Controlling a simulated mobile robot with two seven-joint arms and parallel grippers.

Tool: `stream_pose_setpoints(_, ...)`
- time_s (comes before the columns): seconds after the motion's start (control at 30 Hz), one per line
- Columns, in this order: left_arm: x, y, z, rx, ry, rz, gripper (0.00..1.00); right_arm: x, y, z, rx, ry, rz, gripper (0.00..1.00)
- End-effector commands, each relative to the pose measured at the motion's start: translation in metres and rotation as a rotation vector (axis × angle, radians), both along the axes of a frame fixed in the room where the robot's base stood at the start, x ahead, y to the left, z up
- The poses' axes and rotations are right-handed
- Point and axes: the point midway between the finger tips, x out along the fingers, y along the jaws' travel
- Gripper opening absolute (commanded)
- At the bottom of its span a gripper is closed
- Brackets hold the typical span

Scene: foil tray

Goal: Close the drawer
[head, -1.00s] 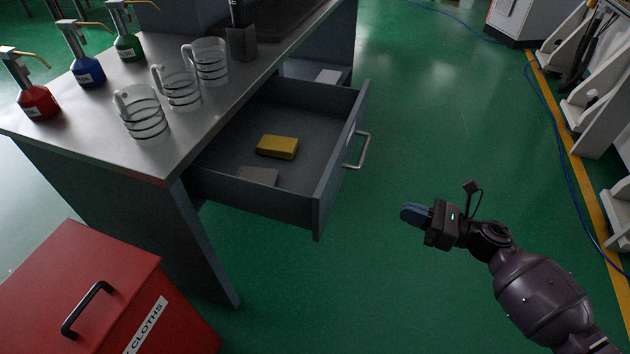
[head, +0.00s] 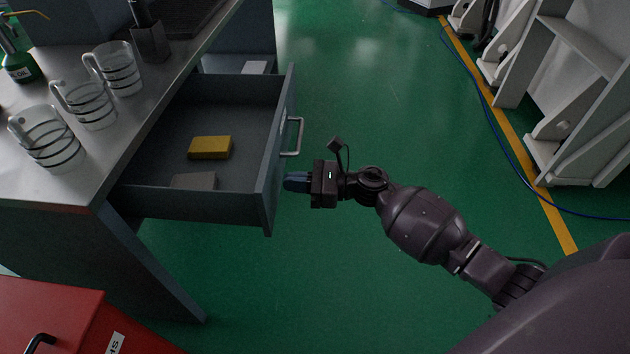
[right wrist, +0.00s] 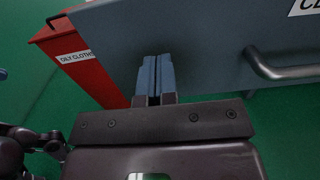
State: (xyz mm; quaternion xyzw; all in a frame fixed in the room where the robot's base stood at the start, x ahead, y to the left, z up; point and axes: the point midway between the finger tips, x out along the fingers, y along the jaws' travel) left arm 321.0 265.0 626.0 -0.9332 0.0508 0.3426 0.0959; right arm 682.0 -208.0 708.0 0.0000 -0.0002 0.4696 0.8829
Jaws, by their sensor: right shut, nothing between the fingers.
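The grey drawer (head: 268,196) stands pulled out from the metal-topped bench, with a yellow block (head: 210,147) and a flat grey piece (head: 194,181) inside. Its silver handle (head: 297,138) is on the front panel, which faces right. My right gripper (head: 287,181) is shut and empty, its blue fingertips close to the front panel, below the handle in the picture. In the right wrist view the fingertips (right wrist: 157,62) point at the panel (right wrist: 205,45), with the handle (right wrist: 285,70) to their right. I cannot tell whether they touch it. My left gripper is not in view.
Several glass jugs (head: 88,105) stand on the bench top (head: 145,108). A red bin (head: 50,310) is at the lower left; its cloths label shows in the right wrist view (right wrist: 75,56). White machine frames (head: 560,70) line the right. Green floor between is clear.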

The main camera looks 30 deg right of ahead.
Motion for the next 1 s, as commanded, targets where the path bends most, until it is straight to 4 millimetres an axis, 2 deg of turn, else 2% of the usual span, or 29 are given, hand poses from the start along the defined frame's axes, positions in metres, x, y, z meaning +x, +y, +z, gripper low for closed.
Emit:
stream_pose_setpoints(0.23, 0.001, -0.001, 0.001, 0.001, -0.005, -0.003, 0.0, 0.011, 0.016, 0.0, 0.001, 0.001, -0.001, 0.0)
stream_pose_setpoints(0.77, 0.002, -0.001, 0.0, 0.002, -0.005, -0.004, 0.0, 0.014, 0.02, 0.0, 0.0, 0.001, -0.001, 0.0)
stream_pose_setpoints(1.0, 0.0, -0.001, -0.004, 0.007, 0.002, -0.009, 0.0, 0.025, 0.037, -0.002, 0.001, 0.001, 0.001, 0.0)
